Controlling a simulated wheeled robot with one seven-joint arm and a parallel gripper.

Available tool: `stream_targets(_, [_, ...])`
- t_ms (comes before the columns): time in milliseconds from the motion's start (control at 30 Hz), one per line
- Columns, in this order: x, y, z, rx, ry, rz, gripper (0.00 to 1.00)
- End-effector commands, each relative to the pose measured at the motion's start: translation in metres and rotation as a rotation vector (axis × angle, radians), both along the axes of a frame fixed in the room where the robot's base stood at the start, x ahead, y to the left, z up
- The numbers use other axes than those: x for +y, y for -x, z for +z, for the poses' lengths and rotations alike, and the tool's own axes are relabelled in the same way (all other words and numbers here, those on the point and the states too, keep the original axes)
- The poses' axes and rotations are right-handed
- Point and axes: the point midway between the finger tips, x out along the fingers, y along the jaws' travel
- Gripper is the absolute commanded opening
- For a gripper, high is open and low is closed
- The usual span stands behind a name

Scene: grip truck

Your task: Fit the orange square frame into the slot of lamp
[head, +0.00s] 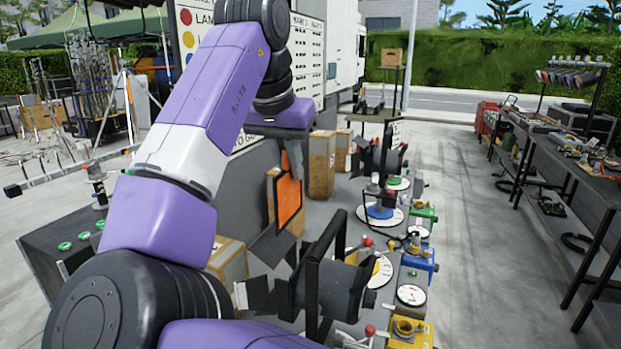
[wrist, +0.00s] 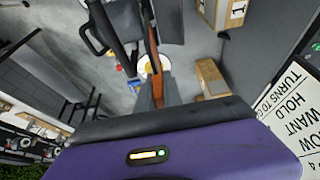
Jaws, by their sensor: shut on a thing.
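My gripper (head: 291,165) points down and is shut on the top edge of the orange square frame (head: 289,204). The frame hangs upright, its orange face toward the head camera. A black lamp (head: 341,286) with a yoke and open flaps stands in front and to the right of the frame. It also shows in the wrist view (wrist: 122,20), close to the frame. I cannot tell whether they touch, and the lamp's slot is not clear.
A second black lamp (head: 385,160) stands farther back. Coloured clamp stations and round dials (head: 411,295) line the bench on the right. Cardboard boxes (head: 322,165) stand behind the frame. A dark work table (head: 590,180) is at far right, with open floor between.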

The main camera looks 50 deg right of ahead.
Motion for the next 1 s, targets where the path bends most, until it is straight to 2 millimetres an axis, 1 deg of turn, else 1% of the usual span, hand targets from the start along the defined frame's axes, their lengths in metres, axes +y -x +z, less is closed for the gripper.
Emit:
stream_targets(33, [0.000, 0.000, -0.009, 0.000, 0.000, 0.000, 0.00])
stream_targets(367, [-0.001, 0.001, -0.025, 0.000, 0.001, -0.002, 0.00])
stream_targets(600, [0.000, 0.001, -0.048, 0.000, 0.000, -0.001, 0.00])
stream_targets(800, [-0.001, 0.000, -0.059, 0.000, 0.001, -0.002, 0.00])
stream_targets(1000, [-0.001, 0.000, -0.062, -0.001, 0.001, -0.002, 0.00])
